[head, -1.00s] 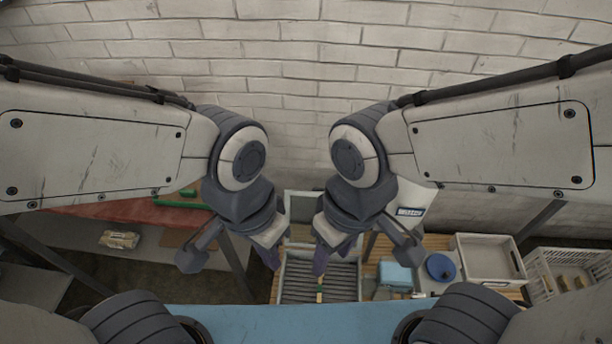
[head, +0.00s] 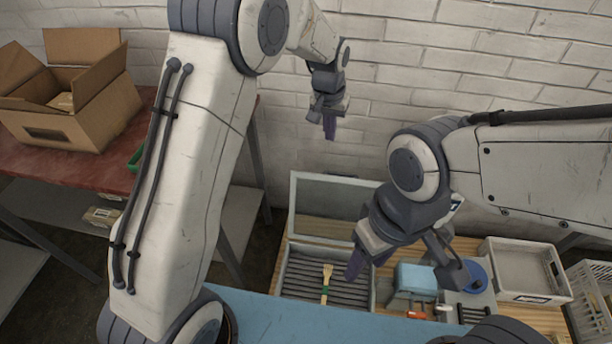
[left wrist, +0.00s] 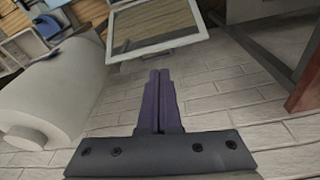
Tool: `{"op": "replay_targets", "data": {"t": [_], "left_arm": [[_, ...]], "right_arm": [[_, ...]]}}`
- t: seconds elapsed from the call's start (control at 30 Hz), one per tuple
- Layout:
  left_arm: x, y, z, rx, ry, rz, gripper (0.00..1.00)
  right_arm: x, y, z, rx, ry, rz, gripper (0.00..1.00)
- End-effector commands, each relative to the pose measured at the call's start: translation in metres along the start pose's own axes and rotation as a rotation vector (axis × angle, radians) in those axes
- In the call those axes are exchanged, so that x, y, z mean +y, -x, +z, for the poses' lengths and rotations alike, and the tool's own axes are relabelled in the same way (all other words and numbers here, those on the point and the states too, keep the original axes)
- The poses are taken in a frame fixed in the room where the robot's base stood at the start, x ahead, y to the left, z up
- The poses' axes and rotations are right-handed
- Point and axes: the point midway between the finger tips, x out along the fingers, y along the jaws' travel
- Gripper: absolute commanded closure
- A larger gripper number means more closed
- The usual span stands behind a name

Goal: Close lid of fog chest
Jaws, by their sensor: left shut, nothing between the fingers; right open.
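The fog chest (head: 284,283) is a grey box with a ribbed floor, standing open on the wooden table. Its framed, see-through lid (head: 292,205) is raised at the back near the brick wall; it also shows in the left wrist view (left wrist: 115,50).
Right of the chest are a light-blue block (head: 416,278), a round blue item (head: 474,275) and a white tray (head: 523,270). A white crate (head: 594,290) stands farther right. A cardboard box (head: 75,95) sits on the red table (head: 50,165) at left.

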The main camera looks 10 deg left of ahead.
Motion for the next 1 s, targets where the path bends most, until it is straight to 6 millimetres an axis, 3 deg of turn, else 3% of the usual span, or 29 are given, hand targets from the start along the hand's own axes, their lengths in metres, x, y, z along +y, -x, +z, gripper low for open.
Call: {"op": "replay_targets", "data": {"t": [0.03, 0.1, 0.2, 0.3, 0.57, 1.0], "left_arm": [[-0.02, -0.05, -0.013, 0.005, 0.038, -0.011, 1.0], [-0.043, -0.088, -0.029, 0.018, 0.08, -0.023, 1.0], [-0.069, -0.13, -0.045, 0.035, 0.123, -0.038, 1.0], [-0.089, -0.158, -0.053, 0.047, 0.153, -0.048, 1.0], [-0.104, -0.187, -0.06, 0.056, 0.177, -0.055, 1.0], [-0.109, -0.269, -0.062, 0.054, 0.175, -0.055, 1.0]], "right_arm": [[0.002, -0.028, 0.002, 0.0, 0.0, 0.0, 0.49], [0.003, -0.042, 0.002, 0.0, 0.0, 0.0, 0.49], [0.004, -0.058, 0.003, 0.0, 0.0, 0.0, 0.49], [0.005, -0.067, 0.004, 0.0, 0.0, 0.0, 0.49], [0.005, -0.073, 0.004, 0.0, 0.0, 0.0, 0.49], [0.007, -0.093, 0.005, 0.0, 0.0, 0.0, 0.49]]}}
